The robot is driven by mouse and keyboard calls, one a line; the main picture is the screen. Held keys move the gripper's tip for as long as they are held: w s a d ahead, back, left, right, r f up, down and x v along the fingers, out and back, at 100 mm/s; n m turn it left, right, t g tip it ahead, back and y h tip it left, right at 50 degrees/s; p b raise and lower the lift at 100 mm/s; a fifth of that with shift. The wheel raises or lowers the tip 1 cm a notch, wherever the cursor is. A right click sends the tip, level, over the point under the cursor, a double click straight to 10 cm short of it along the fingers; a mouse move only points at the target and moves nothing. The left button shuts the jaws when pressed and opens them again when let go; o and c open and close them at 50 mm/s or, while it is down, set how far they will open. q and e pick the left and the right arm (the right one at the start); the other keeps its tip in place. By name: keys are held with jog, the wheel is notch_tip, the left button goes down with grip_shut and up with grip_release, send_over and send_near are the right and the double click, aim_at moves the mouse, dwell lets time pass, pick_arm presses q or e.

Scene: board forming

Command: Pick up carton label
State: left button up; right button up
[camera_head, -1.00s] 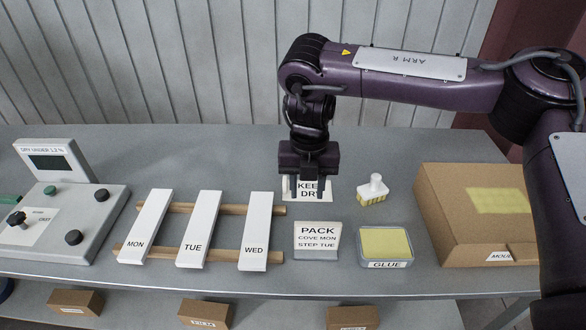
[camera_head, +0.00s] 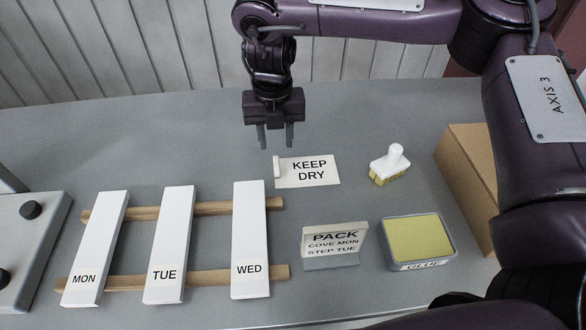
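The carton label (camera_head: 308,172), a white card reading KEEP DRY with a small raised tab at its left end, lies flat on the grey table. My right gripper (camera_head: 275,137) hangs above and behind the label's left end, fingers pointing down. Its two fingers are apart with nothing between them. My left gripper is not in the head view.
White boards MON (camera_head: 95,248), TUE (camera_head: 168,245) and WED (camera_head: 249,240) lie across wooden rails at left. A PACK sign (camera_head: 334,243), a GLUE pad (camera_head: 418,240) and a white-handled applicator (camera_head: 389,165) stand at right. A cardboard carton (camera_head: 468,170) is partly hidden behind my arm.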

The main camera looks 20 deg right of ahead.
aim_at(276, 161)
jog(key=shift+w+f, duration=0.2)
jog(key=shift+f, duration=0.4)
jog(key=shift+w+f, duration=0.2)
jog(key=shift+f, duration=0.75)
jog(key=shift+s+f, duration=0.15)
jog(key=shift+f, duration=1.2)
jog(key=shift+s+f, duration=0.1)
jog(key=shift+f, duration=1.25)
grip_shut()
